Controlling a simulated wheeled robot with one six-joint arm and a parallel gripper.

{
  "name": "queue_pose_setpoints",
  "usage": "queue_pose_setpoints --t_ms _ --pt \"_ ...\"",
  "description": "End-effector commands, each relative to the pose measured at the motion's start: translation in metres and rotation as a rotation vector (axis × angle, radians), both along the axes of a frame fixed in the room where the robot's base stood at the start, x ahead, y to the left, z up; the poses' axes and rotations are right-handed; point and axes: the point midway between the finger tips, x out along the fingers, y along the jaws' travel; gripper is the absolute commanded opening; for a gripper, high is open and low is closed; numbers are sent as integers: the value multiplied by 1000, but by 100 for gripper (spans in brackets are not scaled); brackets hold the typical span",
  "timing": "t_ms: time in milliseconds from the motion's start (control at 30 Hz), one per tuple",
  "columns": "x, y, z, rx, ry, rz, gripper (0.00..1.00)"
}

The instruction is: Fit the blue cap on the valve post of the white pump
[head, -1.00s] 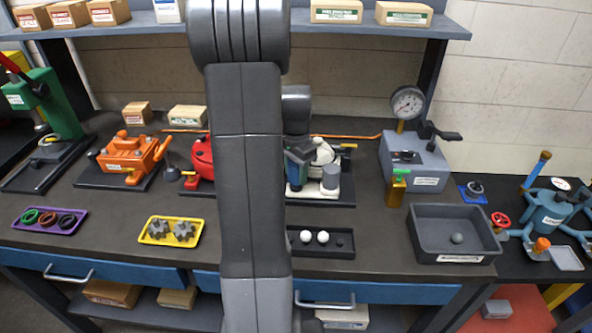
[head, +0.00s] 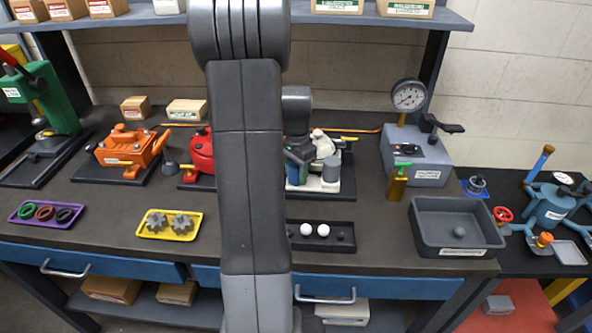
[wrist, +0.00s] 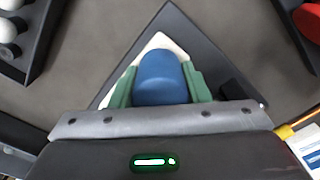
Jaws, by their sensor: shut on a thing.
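The blue cap (wrist: 160,78) is held between the green fingers of my gripper (wrist: 160,85) in the wrist view. My gripper is shut on it. In the head view my gripper (head: 298,165) points down at the left side of the white pump (head: 323,146), with the cap (head: 293,173) at its fingers. A pale corner of the pump (wrist: 160,41) shows beyond the cap in the wrist view. The valve post is hidden from both views, so I cannot tell whether the cap touches it.
A red pump (head: 201,152) stands left of the white one, partly behind my arm. A dark tray (head: 325,246) with white and dark balls lies in front. A grey gauge box (head: 418,160) and a grey bin (head: 455,206) are to the right.

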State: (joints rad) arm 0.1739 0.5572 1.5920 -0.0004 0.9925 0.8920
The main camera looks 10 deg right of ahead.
Motion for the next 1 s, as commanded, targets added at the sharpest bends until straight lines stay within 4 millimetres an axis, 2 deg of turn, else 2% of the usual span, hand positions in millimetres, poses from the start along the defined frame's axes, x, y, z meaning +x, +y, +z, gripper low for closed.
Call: queue_pose_setpoints --t_ms 267,300,400,433,767,1000 --pt "0 0 -8 0 0 0 20" --pt "0 0 -7 0 0 0 46" --pt "0 0 -7 0 0 0 66" --pt "0 0 -7 0 0 0 68" --pt "0 0 -4 0 0 0 68" --pt "0 0 14 0 -1 0 68"
